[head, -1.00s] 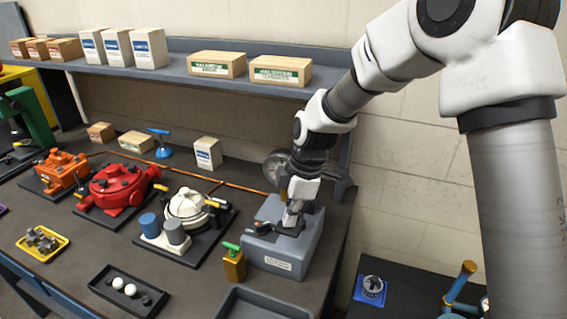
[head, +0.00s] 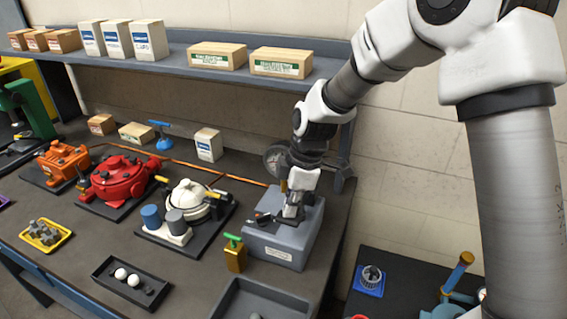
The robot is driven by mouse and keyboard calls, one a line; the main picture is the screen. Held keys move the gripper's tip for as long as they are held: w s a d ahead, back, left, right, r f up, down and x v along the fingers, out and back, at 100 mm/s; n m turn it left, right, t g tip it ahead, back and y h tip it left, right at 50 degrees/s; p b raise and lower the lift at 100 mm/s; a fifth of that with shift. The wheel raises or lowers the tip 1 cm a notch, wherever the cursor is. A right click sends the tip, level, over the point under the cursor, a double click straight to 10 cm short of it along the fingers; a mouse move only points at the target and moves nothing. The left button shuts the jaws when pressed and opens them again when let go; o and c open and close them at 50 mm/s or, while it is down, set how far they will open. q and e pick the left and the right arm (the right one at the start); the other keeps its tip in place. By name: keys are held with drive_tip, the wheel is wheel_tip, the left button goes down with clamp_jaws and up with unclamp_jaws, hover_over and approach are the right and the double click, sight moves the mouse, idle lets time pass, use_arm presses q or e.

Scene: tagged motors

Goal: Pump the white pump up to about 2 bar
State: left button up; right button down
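My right gripper (head: 290,213) points down at the top of a grey labelled box (head: 280,240), near a dark handle (head: 263,217). Whether its fingers touch or hold anything is too small to tell. It is clear of the pump. My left gripper is not in view.
A red pump (head: 117,180) and an orange one (head: 62,160) stand further left. A gold bottle with a green top (head: 234,254) stands just left of the grey box. Dark trays (head: 238,300) lie in front. A shelf (head: 170,65) with boxes runs behind.

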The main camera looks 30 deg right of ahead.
drive_tip(key=shift+f+b, duration=1)
drive_tip(key=shift+f, duration=0.9)
wheel_tip(320, 180, up, 5)
drive_tip(key=p, duration=0.4)
drive_tip(key=shift+r+p, duration=0.1)
drive_tip(key=shift+p, duration=0.2)
drive_tip(key=shift+f+b, duration=1.75)
drive_tip(key=shift+f, duration=0.85)
drive_tip(key=shift+r+p, duration=2.15)
drive_tip(key=shift+r, duration=0.4)
wheel_tip(320, 180, up, 5)
drive_tip(key=p, duration=0.4)
drive_tip(key=shift+r, duration=0.1)
